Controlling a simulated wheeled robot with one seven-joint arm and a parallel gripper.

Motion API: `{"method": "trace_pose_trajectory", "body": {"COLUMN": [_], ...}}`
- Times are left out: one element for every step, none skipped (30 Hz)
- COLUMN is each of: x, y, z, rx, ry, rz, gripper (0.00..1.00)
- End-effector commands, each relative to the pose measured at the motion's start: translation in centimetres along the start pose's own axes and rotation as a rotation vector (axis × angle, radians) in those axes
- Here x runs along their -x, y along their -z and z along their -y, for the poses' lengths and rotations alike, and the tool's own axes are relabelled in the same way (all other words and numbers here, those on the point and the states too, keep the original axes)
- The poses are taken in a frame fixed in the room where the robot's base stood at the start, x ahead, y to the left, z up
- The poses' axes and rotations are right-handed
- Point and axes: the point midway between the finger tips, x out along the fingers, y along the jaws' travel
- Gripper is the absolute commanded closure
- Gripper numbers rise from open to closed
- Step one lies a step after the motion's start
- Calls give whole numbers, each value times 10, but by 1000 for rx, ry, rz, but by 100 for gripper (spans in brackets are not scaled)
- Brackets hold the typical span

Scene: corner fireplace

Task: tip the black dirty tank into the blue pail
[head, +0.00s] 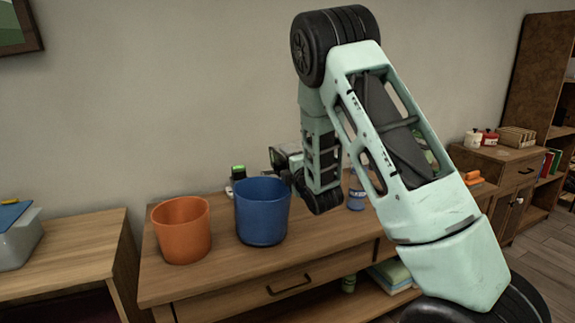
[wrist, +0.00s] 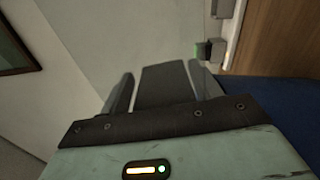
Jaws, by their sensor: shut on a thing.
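The blue pail (head: 262,212) stands upright on the wooden cabinet, and part of its blue side shows at the right of the wrist view (wrist: 270,108). My gripper (head: 283,160) is just above the pail's right rim in the head view, largely hidden by my arm. In the wrist view its two fingers (wrist: 160,74) close on the sides of a flat dark piece, which I take to be the black dirty tank (wrist: 166,90). Most of the tank is hidden behind the gripper body. I cannot tell how far it is tilted or whether anything is pouring.
An orange pail (head: 182,230) stands close left of the blue pail. A blue-and-white container (head: 356,193) stands right of my wrist. The cabinet's front strip is clear.

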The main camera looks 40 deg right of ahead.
Motion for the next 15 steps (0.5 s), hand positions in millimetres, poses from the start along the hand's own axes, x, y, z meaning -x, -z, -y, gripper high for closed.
{"method": "trace_pose_trajectory", "body": {"x": [4,4,4,4,4,4,3,3,3,3,3,3,3,3,3], "y": [4,4,4,4,4,5,5,5,5,4,4,4,4,5,5], "z": [18,19,19,19,20,20,20,21,21,20,20,20,20,20,20], "rx": [5,6,9,14,21,34,44,54,66,63,62,62,62,62,61], "ry": [42,42,42,42,42,42,42,42,42,42,42,42,42,42,42], "rz": [-6,-6,-6,-7,-7,-8,-9,-9,-9,-8,-8,-8,-9,-9,-9], "gripper": [67,67,67,67,67,67,67,67,67,67,67,67,67,67,67]}}
